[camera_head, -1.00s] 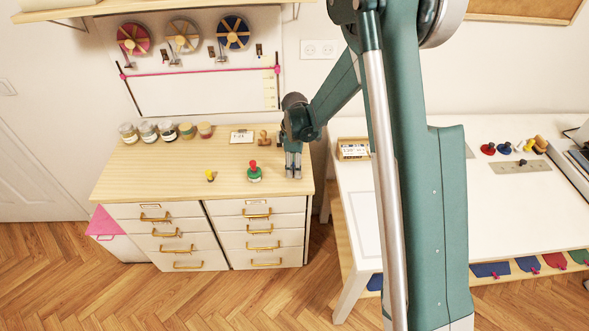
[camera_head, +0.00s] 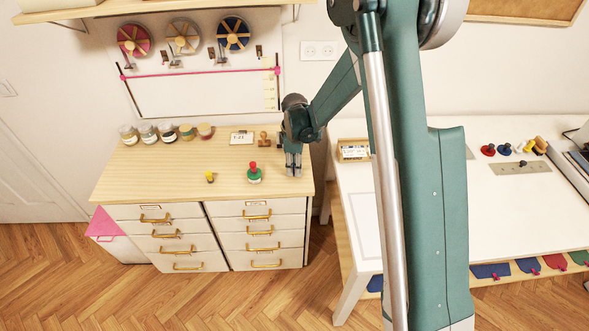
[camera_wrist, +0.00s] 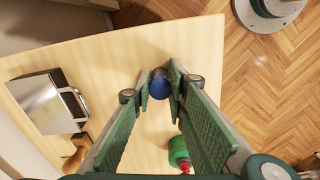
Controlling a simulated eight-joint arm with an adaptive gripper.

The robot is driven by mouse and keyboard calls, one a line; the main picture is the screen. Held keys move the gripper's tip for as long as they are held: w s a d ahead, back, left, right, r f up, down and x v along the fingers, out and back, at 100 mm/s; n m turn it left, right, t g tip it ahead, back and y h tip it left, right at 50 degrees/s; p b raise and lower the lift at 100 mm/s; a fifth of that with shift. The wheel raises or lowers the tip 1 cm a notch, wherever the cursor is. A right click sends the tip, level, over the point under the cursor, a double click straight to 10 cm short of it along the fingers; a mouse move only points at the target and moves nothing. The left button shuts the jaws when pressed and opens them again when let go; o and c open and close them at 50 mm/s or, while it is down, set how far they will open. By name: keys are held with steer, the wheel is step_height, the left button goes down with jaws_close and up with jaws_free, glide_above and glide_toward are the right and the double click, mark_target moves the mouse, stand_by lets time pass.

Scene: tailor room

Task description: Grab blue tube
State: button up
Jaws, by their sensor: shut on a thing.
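My gripper (camera_head: 292,172) points down over the right end of the wooden cabinet top (camera_head: 145,185). In the wrist view my gripper (camera_wrist: 160,88) is shut on the blue tube (camera_wrist: 159,84), whose rounded blue end shows between the fingertips. The rest of the tube is hidden by the fingers. In the head view the tube cannot be made out between the fingers. I cannot tell whether the tube touches the cabinet top.
A green piece with a red knob (camera_head: 254,173) stands just left of my gripper, and a small yellow-topped piece (camera_head: 210,177) stands further left. Jars (camera_head: 148,133) line the back left. The front left top is clear.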

steer(key=shift+r, duration=0.15)
steer(key=shift+r, duration=4.8)
